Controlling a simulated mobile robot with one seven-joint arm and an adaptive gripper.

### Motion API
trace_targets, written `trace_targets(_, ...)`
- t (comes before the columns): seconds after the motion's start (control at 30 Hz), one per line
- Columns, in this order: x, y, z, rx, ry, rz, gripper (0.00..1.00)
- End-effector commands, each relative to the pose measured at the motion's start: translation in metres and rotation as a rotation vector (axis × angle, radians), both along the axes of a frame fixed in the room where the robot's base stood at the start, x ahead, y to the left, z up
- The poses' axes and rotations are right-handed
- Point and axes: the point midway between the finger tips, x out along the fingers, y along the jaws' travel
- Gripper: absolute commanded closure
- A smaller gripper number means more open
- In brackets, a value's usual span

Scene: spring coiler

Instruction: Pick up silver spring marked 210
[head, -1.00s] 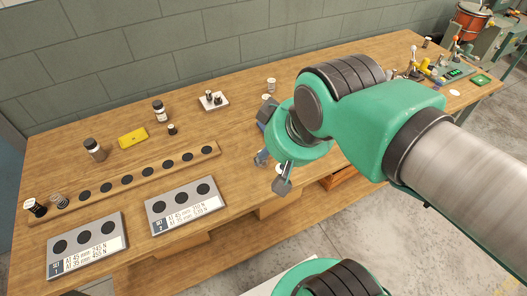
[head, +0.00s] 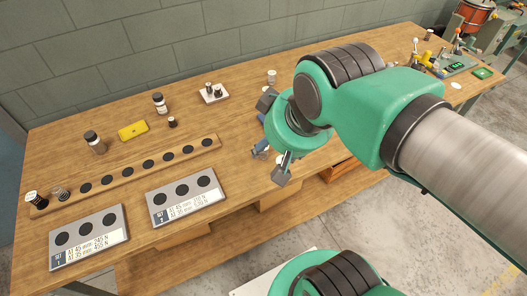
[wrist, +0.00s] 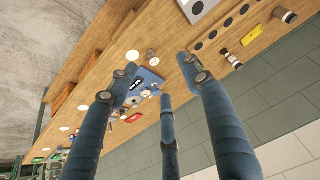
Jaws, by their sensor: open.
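My gripper (head: 272,138) is open and empty above the wooden bench; its fingers also show in the wrist view (wrist: 158,82). A small silver cylindrical piece (head: 271,77) stands behind my gripper at the back of the bench. No 210 mark is readable, so I cannot tell which piece is the named spring. In the wrist view, a blue plate (wrist: 146,79) and pale round pieces (wrist: 132,55) lie on the bench beyond my fingers. My arm hides part of the bench.
The wooden strip (head: 138,170) has several dark round spots. Two grey plates, set 1 (head: 89,237) and set 2 (head: 185,193), lie in front. Bare bench lies between these and my gripper.

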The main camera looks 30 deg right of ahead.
Motion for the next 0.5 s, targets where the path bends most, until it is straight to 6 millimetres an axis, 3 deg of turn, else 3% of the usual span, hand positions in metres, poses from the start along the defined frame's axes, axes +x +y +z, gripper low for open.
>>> trace_targets(0.27,0.031,-0.006,0.004,0.022,0.061,-0.061,0.51)
trace_targets(0.5,0.082,-0.019,-0.002,0.056,0.155,-0.17,0.51)
